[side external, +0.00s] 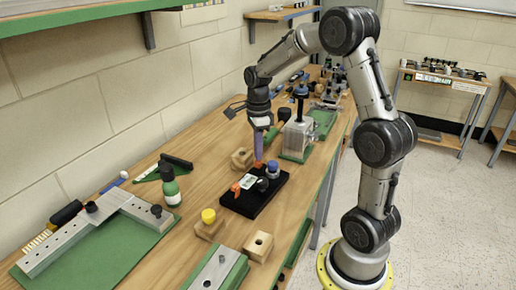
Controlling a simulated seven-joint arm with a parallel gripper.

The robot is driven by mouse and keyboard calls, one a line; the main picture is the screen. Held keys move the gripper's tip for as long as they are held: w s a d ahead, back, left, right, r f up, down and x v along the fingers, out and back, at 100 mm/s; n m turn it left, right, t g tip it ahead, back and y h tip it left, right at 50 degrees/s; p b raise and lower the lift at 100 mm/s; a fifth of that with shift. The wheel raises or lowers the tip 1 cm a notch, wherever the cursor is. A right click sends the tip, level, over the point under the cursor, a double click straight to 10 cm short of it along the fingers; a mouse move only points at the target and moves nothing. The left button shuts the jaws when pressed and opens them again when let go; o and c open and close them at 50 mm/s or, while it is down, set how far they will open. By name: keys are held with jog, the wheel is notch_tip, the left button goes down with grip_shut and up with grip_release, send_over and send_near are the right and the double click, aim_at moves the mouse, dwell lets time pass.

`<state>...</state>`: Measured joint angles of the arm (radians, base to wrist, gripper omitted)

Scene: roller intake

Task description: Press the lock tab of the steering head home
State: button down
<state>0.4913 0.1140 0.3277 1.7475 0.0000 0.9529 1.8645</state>
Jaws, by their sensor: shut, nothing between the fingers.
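A black base plate (240,205) lies on the wooden bench with a small assembly on it, which seems to be the steering head. It carries a blue-grey round knob (272,168), a black knob (262,185) and a white label. One orange piece (236,188) sits at its left side. Another orange piece (258,164) shows at the far end, right under my gripper. I cannot tell which orange piece is the lock tab. My gripper (258,157) points down, shut and empty, with its tips at or just above the far orange piece; contact is unclear.
Wooden blocks (242,158) stand close behind and in front of the plate, one with a yellow cap (208,216). A green bottle (170,188) and a grey angled bar (125,205) are left.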

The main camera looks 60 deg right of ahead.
jog(key=shift+f, duration=0.95)
jog(key=shift+r, duration=3.5)
jog(key=shift+a, duration=0.1)
jog(key=s+a+r+n+t, duration=0.3)
jog(key=s+a+r+n, duration=0.25)
jog(key=a+r, duration=0.45)
jog(key=s+a+f+n+t, duration=0.1)
jog(key=s+a+n, duration=0.3)
jog(key=n, duration=0.6)
jog(key=s+a+f+n+t, duration=0.1)
jog(key=s+a+f+n, duration=0.2)
jog(key=s+n, duration=0.4)
jog(key=f+n, duration=0.1)
jog(key=n, duration=0.3)
jog(key=shift+s+a+t, duration=0.25)
jog(key=shift+a+t, duration=0.05)
jog(key=shift+a, duration=0.05)
